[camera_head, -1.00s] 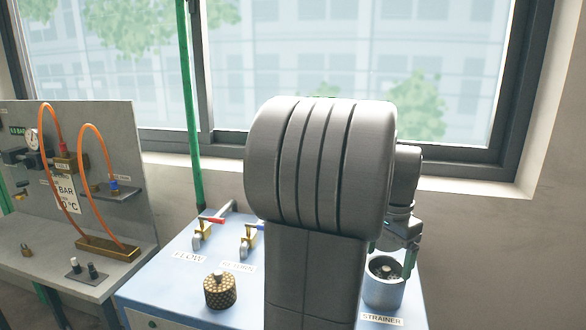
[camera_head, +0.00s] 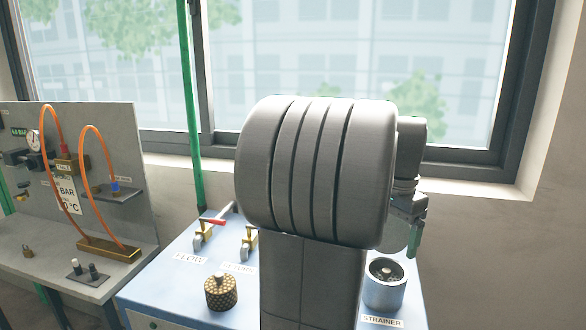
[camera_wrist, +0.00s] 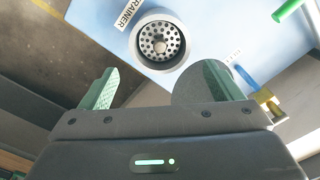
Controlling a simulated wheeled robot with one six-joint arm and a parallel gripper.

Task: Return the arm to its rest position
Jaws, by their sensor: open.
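My gripper (camera_wrist: 160,88) is open and empty in the wrist view, its two green fingers wide apart. The strainer cup (camera_wrist: 160,43), a grey cylinder with a perforated disc inside, stands beyond the fingertips on the blue bench top, apart from them. In the head view my arm fills the middle, and part of my gripper (camera_head: 412,238) shows at its right side, above and beside the strainer cup (camera_head: 384,293). The far finger is hidden behind my arm there.
The blue bench (camera_head: 160,285) carries a red-handled FLOW valve (camera_head: 204,232), a second valve (camera_head: 249,243) and a brass knurled part (camera_head: 221,292). A grey panel bench (camera_head: 110,200) with orange hoses stands left. A window and wall lie behind.

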